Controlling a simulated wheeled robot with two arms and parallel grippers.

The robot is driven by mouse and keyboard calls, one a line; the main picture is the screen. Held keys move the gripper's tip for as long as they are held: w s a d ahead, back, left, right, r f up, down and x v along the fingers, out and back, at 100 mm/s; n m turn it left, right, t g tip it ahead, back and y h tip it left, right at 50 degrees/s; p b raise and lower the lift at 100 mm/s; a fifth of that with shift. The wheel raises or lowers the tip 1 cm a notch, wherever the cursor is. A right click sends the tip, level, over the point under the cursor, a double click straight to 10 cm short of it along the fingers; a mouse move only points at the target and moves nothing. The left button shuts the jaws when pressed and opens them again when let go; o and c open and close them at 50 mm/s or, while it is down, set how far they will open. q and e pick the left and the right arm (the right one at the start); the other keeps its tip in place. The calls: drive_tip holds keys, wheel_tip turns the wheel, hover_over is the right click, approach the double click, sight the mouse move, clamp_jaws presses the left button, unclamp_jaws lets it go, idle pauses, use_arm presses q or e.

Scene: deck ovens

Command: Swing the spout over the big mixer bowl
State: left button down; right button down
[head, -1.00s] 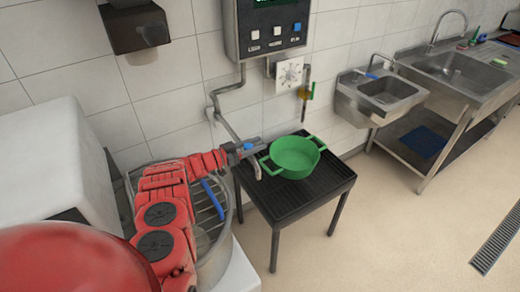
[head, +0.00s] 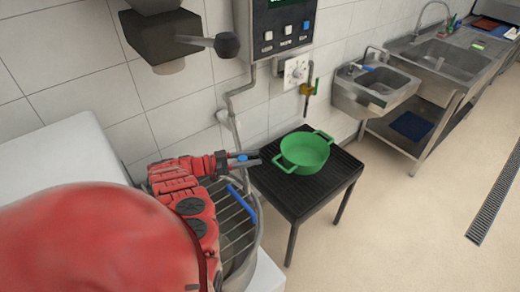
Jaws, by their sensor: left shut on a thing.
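The spout pipe (head: 232,115) runs down the wall from the water control box. My left gripper (head: 250,159) is shut on the spout near its lower end, at the back rim of the big mixer bowl. The spout's tip is hidden by the gripper, so I cannot tell whether it is over the bowl. The big mixer bowl (head: 257,240) is steel, under a wire guard (head: 232,222) with a blue handle (head: 243,204). My red left arm covers its left part. My right gripper is not in view.
A green pot (head: 304,153) stands on a black slatted table (head: 300,200), close to the right of my left gripper. The control box (head: 283,28) and a valve (head: 308,88) are on the wall. A dark round knob (head: 227,45) sticks out above. Sinks (head: 375,88) stand right; open floor lies in front.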

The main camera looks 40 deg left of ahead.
use_arm(q)
drive_tip(key=shift+s+a+r, duration=0.1)
drive_tip(key=shift+s+a, duration=0.05)
drive_tip(key=shift+a, duration=0.1)
drive_tip(key=shift+c, duration=2.3)
unclamp_jaws()
drive_tip(key=shift+d, duration=0.1)
drive_tip(key=shift+s, duration=0.1)
